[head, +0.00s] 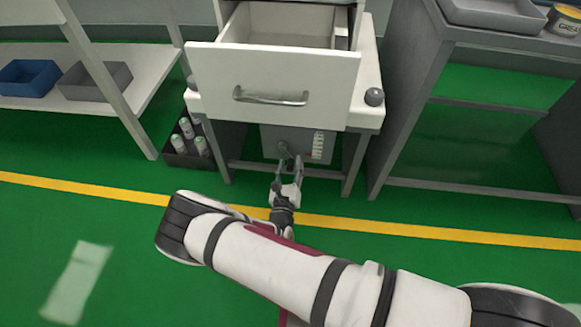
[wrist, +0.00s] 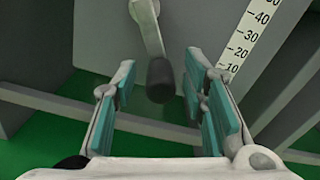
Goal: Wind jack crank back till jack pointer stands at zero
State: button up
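The jack crank (wrist: 148,28) is a grey arm on the grey jack box (head: 270,140), which sits low under the cart. Its dark knob (wrist: 161,80) points toward the wrist camera. My gripper (head: 288,165) is in front of the box. In the wrist view my gripper (wrist: 160,72) is open, its teal-padded fingers left and right of the knob with a gap on both sides. How deep the knob sits between them is hard to tell. The white scale (wrist: 248,38) is right of the crank, with 10 lowest in sight. I cannot make out the pointer on the scale (head: 318,145).
An open drawer (head: 270,85) juts out above the jack box. Cart legs (head: 355,163) flank it. A dark crate (head: 185,158) of cans stands left, a grey shelf unit (head: 400,110) right. Green floor in front is clear.

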jog(key=shift+w, duration=0.5)
grip_shut()
